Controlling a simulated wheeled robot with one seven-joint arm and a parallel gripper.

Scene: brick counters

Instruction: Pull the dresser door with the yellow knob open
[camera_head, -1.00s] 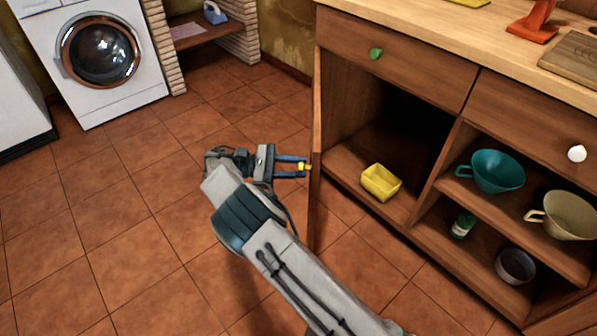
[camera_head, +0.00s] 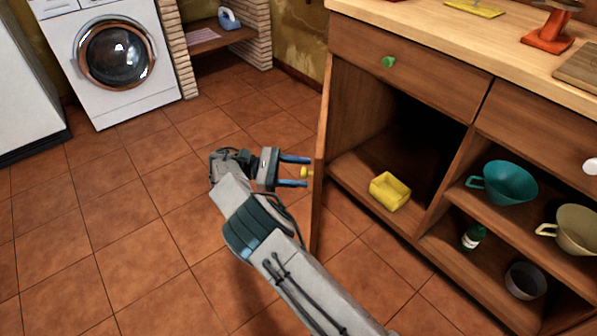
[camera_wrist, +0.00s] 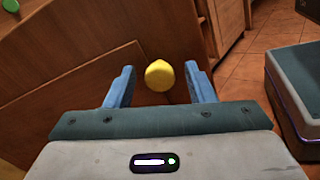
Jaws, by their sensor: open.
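The dresser door (camera_head: 319,180) stands swung wide open, seen nearly edge-on at the left end of the dresser in the head view. Its yellow knob (camera_head: 306,172) shows on the side facing my gripper (camera_head: 296,172). My gripper is open, its two blue fingers pointing at the door. In the wrist view the yellow knob (camera_wrist: 160,75) sits between and just beyond the spread fingers (camera_wrist: 161,90), with gaps on both sides. It is not held.
The opened compartment holds a yellow box (camera_head: 389,191). Shelves to the right hold a teal cup (camera_head: 508,183), a beige cup (camera_head: 575,230), a green bottle (camera_head: 473,237) and a dark bowl (camera_head: 525,281). A washing machine (camera_head: 101,60) stands back left. The tiled floor (camera_head: 110,220) between is clear.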

